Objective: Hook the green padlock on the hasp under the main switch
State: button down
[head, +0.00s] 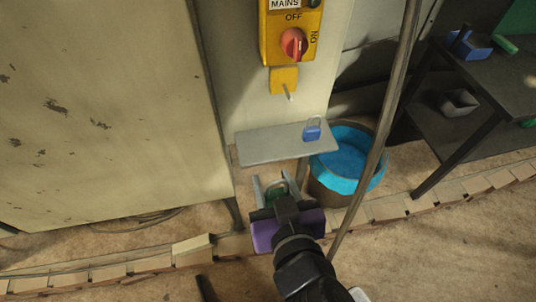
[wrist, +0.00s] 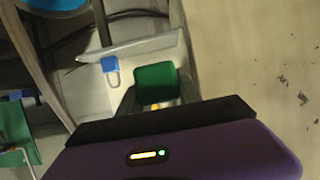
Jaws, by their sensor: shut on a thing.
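My gripper (head: 276,187) is shut on the green padlock (head: 273,198), low in front of the grey shelf in the head view. The padlock's grey shackle points away from my gripper. In the wrist view the green padlock body (wrist: 155,84) sits between the fingers, and its shackle is hidden. The main switch (head: 293,44) is a red knob on a yellow box, high in the head view. The hasp (head: 284,80) is a yellow plate below it with a small pale peg sticking out. My gripper is well below the hasp and apart from it.
A blue padlock (head: 312,133) stands on the grey shelf (head: 262,146), between my gripper and the hasp. A blue-rimmed tub (head: 376,172) stands right of the shelf. A slanting pole (head: 382,130) crosses the right side. A large scuffed panel (head: 100,110) fills the left.

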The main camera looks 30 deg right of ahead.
aim_at(276, 192)
jog(key=shift+s+a+r, duration=0.1)
jog(key=shift+s+a, duration=0.1)
jog(key=shift+s, duration=0.45)
jog(key=shift+s+r+p, duration=0.1)
jog(key=shift+p, duration=0.3)
jog(key=shift+r+p, duration=0.85)
jog(key=shift+a, duration=0.1)
